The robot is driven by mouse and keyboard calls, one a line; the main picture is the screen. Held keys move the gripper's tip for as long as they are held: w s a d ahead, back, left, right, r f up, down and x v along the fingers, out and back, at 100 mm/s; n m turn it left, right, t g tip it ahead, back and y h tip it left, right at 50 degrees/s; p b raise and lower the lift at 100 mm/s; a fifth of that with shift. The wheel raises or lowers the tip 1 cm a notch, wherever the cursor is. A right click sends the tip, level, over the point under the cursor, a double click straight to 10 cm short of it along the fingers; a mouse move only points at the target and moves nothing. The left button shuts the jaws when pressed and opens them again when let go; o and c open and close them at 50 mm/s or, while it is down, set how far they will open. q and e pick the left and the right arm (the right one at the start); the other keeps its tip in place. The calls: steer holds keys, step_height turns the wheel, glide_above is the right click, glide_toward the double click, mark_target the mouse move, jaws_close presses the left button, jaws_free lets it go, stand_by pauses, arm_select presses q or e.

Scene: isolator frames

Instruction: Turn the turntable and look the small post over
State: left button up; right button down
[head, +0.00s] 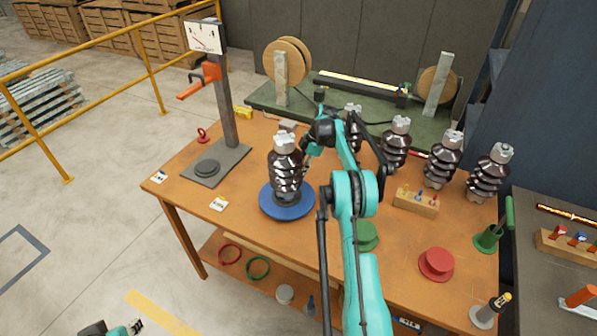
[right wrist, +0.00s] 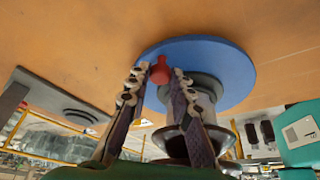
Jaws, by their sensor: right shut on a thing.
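The small post, a dark brown ribbed insulator with grey metal ends (head: 286,168), stands upright on the blue turntable (head: 270,207). In the right wrist view the turntable's blue disc (right wrist: 232,72) shows with the post's lower end (right wrist: 205,100) close beside my fingers. My right gripper (right wrist: 160,76) is shut on a red knob (right wrist: 160,68) at the turntable. In the head view my right arm hides most of this gripper and the knob. My left gripper (head: 134,326) is at the bottom left edge, mostly cut off, so its jaws cannot be made out.
Several similar insulators (head: 443,160) stand along the table's back right. A gauge stand (head: 228,115) is left of the turntable. A wooden block with small pegs (head: 416,202), a green holder (head: 489,237) and a red disc piece (head: 436,264) lie right. The front left tabletop is mostly clear.

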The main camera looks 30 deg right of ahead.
steer(key=c, duration=1.3)
jaws_free()
steer(key=shift+c, duration=0.2)
steer(key=w+v, duration=0.1)
steer(key=v, duration=1)
steer(key=shift+s+d+r, duration=0.2)
steer(key=shift+s+r, duration=0.2)
steer(key=shift+s, duration=0.1)
